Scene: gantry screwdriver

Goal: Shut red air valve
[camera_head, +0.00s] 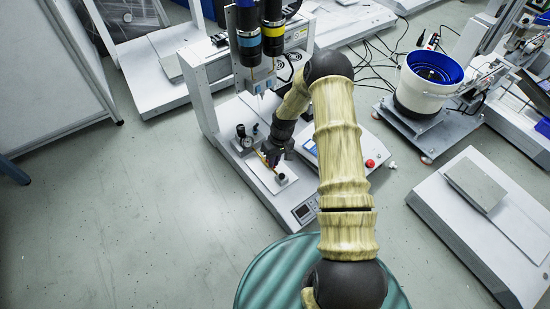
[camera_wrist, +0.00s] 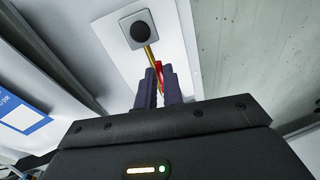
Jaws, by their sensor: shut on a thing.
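The red air valve (camera_wrist: 160,72) shows in the wrist view as a thin red lever, beside a brass-coloured stem (camera_wrist: 150,54). My gripper (camera_wrist: 159,78) is shut on the red lever, its two dark fingers on either side of it. The fingers hide the lower part of the valve. In the head view my gripper (camera_head: 271,156) is low over the white base plate of the gantry machine. The valve is too small there to make out clearly.
A black round knob (camera_wrist: 139,31) on a grey square block sits just beyond the fingertips. A pressure gauge (camera_head: 240,130) stands left of my gripper. The screwdriver heads (camera_head: 248,35) hang from the gantry behind it. A white bucket (camera_head: 428,85) stands at right.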

